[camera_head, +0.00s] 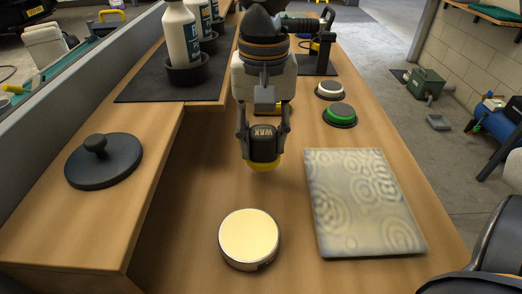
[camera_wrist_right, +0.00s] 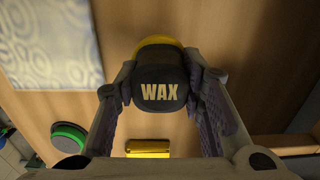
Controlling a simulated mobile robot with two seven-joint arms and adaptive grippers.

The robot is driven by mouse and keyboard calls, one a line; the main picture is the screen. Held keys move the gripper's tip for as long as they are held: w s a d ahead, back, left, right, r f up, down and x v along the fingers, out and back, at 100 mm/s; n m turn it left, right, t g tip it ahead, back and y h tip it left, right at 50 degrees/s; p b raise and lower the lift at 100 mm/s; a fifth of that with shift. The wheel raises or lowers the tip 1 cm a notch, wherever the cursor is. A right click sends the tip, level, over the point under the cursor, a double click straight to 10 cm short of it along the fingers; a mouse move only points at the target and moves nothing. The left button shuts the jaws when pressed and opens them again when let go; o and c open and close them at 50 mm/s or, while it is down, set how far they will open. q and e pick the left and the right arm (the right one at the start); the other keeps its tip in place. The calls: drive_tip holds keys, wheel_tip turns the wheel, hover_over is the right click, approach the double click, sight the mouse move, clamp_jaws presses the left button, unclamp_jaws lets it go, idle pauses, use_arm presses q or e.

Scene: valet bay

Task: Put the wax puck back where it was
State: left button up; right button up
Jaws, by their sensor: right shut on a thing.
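The wax puck (camera_head: 264,148) has a dark body marked WAX and a yellow underside. My right gripper (camera_head: 263,133) is shut on it, with one finger on each side. The puck also shows between the fingers in the right wrist view (camera_wrist_right: 160,88). It appears held above the wooden bench, behind the open round tin (camera_head: 249,235) with its pale cream filling. A patterned grey panel (camera_head: 364,202) lies to the right. My left gripper is not in view.
A black knobbed lid (camera_head: 104,164) lies on the raised left ledge. Bottles (camera_head: 182,35) stand in dark holders at the back left. A green-topped puck (camera_head: 339,115) and a white-topped puck (camera_head: 331,90) sit at the back right. Bare wood surrounds the tin.

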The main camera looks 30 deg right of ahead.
sight(261, 153)
drive_tip(key=shift+w+d+f, duration=0.1)
drive_tip(key=shift+w+f, duration=0.1)
drive_tip(key=shift+f, duration=0.8)
drive_tip(key=shift+w+f, duration=0.2)
drive_tip(key=shift+f, duration=0.75)
drive_tip(key=shift+f, duration=0.2)
drive_tip(key=o, duration=1.1)
drive_tip(key=shift+r, duration=0.1)
wheel_tip(261, 153, up, 12)
drive_tip(key=shift+r, duration=0.1)
